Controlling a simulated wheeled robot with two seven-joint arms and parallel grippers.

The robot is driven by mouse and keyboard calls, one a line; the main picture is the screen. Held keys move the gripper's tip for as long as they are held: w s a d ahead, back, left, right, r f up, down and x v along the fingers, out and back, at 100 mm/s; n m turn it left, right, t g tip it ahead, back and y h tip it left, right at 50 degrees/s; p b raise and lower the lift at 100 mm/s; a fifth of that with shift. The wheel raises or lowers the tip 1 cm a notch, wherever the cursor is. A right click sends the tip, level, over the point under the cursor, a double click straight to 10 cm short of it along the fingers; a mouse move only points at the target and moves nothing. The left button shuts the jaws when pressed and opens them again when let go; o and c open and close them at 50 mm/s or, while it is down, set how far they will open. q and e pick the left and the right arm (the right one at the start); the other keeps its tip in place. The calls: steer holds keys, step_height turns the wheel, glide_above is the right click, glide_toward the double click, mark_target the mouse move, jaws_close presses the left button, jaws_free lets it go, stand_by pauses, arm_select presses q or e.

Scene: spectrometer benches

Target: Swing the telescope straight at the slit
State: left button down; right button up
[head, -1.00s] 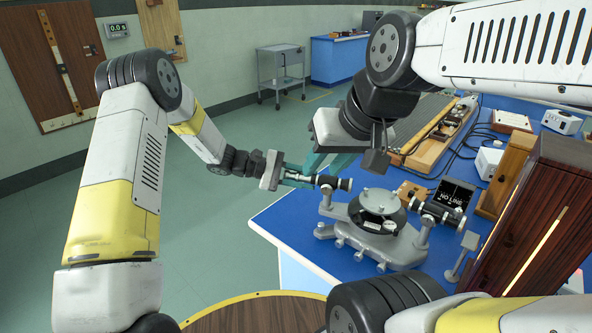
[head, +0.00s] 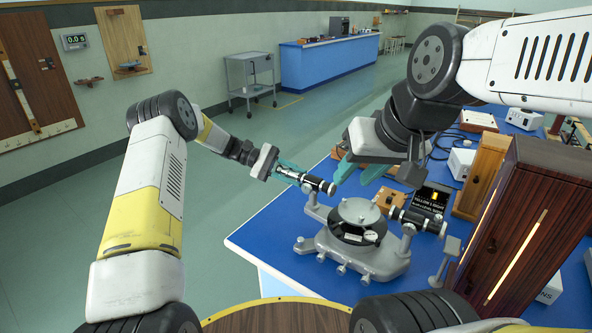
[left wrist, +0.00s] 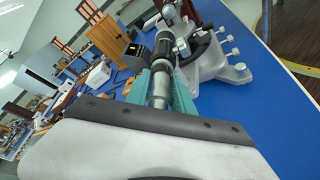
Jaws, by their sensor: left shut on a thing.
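The spectrometer (head: 375,262) stands on the blue bench, with a round grey table (head: 357,221) in its middle. Its telescope (head: 321,185), a black tube with a silver part, lies on the left. The collimator (head: 411,217), another black tube, lies on the right; the slit itself is too small to make out. The two tubes look roughly in line in the head view. My left gripper (head: 289,173) is shut on the telescope; the left wrist view shows its teal fingers (left wrist: 161,88) around the silver tube. My right gripper (head: 358,171) is open and empty above and behind the spectrometer.
A small black display (head: 431,199) shows a yellow mark and "YELLOW LIGHT". A tall dark wooden box (head: 525,235) with a glowing slot stands close at right. Wooden blocks and white boxes (head: 461,163) crowd the right side. The bench's left front corner (head: 250,238) is clear.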

arm_select(q)
steer(key=c, duration=1.2)
jaws_free()
steer(key=shift+c, duration=0.2)
steer(key=v, duration=0.8)
steer(key=shift+f, duration=0.1)
steer(key=shift+d, duration=0.1)
